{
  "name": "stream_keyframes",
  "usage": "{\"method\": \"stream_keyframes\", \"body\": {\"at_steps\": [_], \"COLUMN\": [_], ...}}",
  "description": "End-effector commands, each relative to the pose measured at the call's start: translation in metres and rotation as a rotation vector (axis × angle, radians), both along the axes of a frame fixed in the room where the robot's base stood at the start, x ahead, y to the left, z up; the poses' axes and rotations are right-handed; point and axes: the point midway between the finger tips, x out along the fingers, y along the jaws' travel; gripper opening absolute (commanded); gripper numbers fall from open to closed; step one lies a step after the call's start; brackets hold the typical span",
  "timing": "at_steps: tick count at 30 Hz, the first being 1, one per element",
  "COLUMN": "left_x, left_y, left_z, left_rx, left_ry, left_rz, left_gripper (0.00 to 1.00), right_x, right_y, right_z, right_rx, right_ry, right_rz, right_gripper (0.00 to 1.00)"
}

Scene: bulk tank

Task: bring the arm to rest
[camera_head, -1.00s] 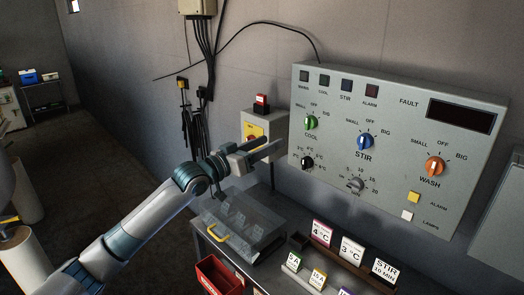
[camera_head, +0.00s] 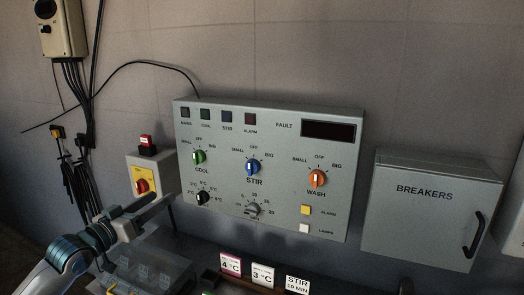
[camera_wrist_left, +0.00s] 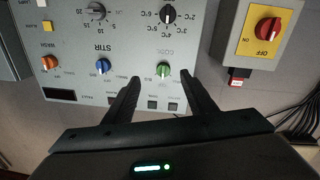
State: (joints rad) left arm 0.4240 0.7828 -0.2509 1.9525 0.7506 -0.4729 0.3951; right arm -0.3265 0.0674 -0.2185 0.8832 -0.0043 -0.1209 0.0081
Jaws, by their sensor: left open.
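My left arm comes in from the lower left in the head view. Its gripper (camera_head: 160,206) is open and empty, in front of the lower left of the grey control panel (camera_head: 270,130). In the left wrist view the two dark fingers (camera_wrist_left: 157,98) stand apart, with the panel (camera_wrist_left: 75,75) and its green COOL knob (camera_wrist_left: 163,69) beyond them, nothing between them. My right gripper is in neither view.
A grey BREAKERS cabinet (camera_head: 425,215) is on the right. A clear-lidded box (camera_head: 150,268) and label cards, such as the 4 °C card (camera_head: 230,264), stand below the panel.

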Motion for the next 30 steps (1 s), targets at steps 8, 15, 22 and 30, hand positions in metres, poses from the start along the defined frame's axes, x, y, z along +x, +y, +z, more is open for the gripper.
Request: {"method": "stream_keyframes", "body": {"at_steps": [8,15,22,30], "left_x": [-0.049,-0.136,-0.248,-0.355], "left_y": [-0.048,-0.084,-0.099,-0.099], "left_z": [-0.125,-0.244,-0.332,-0.378], "left_rx": [0.123,0.268,0.398,0.493], "left_ry": [0.195,0.427,0.68,0.915], "left_rz": [-0.005,0.007,0.034,0.065], "left_gripper": [0.51,0.51,0.51,0.51], "right_x": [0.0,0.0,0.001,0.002], "right_y": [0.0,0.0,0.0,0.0], "right_z": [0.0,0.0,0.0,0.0], "right_rx": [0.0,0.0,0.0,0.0], "right_ry": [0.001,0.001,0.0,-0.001], "right_rz": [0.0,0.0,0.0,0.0], "right_gripper": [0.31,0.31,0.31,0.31]}}
